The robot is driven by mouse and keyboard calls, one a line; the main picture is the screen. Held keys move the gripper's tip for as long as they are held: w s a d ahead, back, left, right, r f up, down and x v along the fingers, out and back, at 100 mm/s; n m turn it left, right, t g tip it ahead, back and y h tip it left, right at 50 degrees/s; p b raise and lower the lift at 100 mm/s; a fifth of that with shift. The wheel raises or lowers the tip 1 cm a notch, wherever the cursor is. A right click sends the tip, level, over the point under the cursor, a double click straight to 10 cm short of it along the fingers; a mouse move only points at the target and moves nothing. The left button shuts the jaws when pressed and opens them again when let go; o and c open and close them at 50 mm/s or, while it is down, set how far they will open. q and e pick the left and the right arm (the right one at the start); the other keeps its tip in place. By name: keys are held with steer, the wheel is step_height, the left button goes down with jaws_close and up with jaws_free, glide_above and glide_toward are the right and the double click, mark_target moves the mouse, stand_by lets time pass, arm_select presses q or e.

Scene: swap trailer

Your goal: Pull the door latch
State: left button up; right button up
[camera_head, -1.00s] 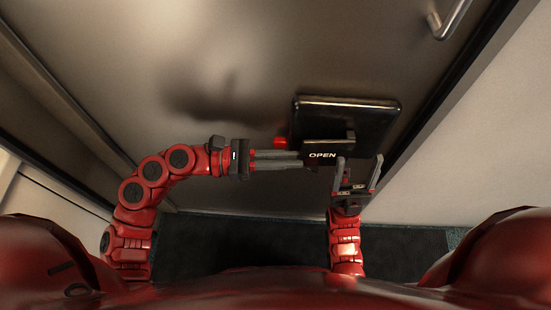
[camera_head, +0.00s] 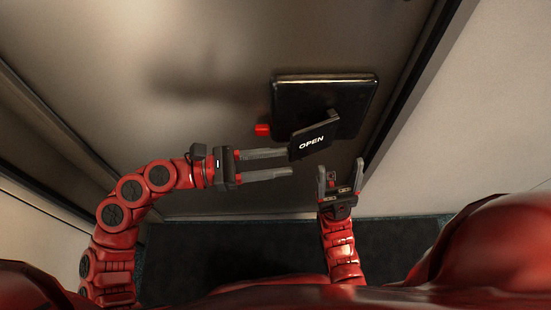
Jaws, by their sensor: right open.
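The black door latch housing (camera_head: 300,95) is on the metal door (camera_head: 215,60), at upper right of centre. Its black handle plate (camera_head: 325,131), marked OPEN, stands tilted and swung out from the housing. A red button (camera_head: 263,130) sits at the housing's left edge. My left gripper (camera_head: 289,164) reaches in from the left with its fingers parted and nothing visible between them. Its upper fingertip is at the plate's lower left end; whether they touch is unclear. My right gripper (camera_head: 341,164) is open and empty, pointing up just below the handle plate.
A dark door frame edge (camera_head: 405,110) runs along the right side, with a pale wall (camera_head: 480,120) beyond it. A dark floor mat (camera_head: 220,250) lies below. The door face to the left of the latch is clear.

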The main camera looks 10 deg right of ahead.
arm_select(q)
steer(key=shift+s, duration=0.1)
steer(key=a+p, duration=0.3)
steer(key=a, duration=1.4)
steer(key=shift+a, duration=0.25)
